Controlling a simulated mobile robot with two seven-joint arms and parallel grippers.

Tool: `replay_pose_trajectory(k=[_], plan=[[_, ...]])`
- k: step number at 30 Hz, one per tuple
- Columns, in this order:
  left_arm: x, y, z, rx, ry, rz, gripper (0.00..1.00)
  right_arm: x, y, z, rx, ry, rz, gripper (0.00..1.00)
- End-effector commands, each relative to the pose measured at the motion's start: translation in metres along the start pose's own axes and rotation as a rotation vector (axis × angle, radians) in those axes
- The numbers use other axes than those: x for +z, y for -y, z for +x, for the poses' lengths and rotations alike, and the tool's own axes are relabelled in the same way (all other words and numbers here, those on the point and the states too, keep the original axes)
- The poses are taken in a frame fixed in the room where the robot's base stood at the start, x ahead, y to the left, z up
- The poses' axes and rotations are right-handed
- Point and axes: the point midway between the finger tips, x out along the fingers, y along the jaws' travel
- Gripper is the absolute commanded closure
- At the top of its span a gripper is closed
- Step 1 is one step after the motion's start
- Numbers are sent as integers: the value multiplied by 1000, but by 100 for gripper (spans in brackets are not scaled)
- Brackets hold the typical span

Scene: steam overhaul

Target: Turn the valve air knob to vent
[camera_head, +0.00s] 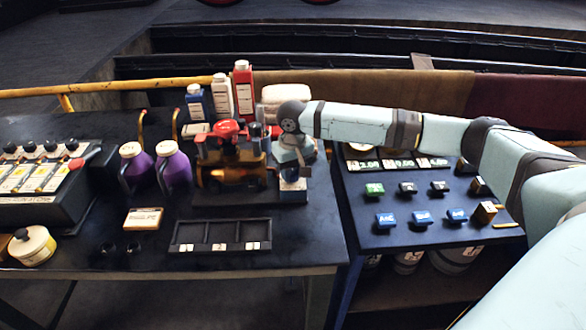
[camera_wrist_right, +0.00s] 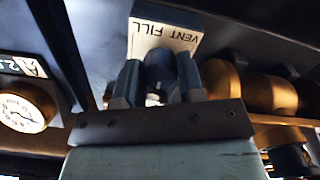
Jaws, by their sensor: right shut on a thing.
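My right gripper (camera_head: 292,160) reaches in from the right and points down at a small blue-and-white block (camera_head: 293,190) at the right end of the brass valve assembly (camera_head: 225,177). In the right wrist view its two grey fingers (camera_wrist_right: 158,82) are shut on a dark round knob (camera_wrist_right: 158,68). Behind the knob is a pale label plate (camera_wrist_right: 163,36) reading "VENT FILL" upside down. The knob's pointer direction cannot be made out. The gripper hides the knob in the head view. My left gripper is not in view.
A red handwheel (camera_head: 228,129) tops the brass assembly beside my gripper. Purple jugs (camera_head: 175,168) stand to the left, bottles (camera_head: 244,88) behind. A black divided tray (camera_head: 221,235) lies in front. A lower side table (camera_head: 385,190) holds small labelled blocks. A round gauge (camera_wrist_right: 22,112) shows in the wrist view.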

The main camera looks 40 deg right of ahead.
Motion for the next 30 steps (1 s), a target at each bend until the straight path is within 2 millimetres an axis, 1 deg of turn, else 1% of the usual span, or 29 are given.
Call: replay_pose_trajectory(k=[1, 8, 10, 14, 18, 24, 30], plan=[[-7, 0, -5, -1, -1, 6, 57, 0, 0, -5, 0, 0, -17, 88], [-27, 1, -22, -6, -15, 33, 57, 1, 0, -9, -1, 3, -162, 88], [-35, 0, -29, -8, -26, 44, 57, 0, 0, -9, 0, 3, -223, 88], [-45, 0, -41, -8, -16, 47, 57, 0, 0, -9, -1, 3, -344, 88], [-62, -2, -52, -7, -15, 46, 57, 0, 0, -7, -1, 3, -478, 88], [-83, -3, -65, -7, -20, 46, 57, 0, 0, -6, -2, 1, -663, 88], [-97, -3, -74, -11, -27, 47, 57, -1, 0, -4, -1, -1, -819, 88]])
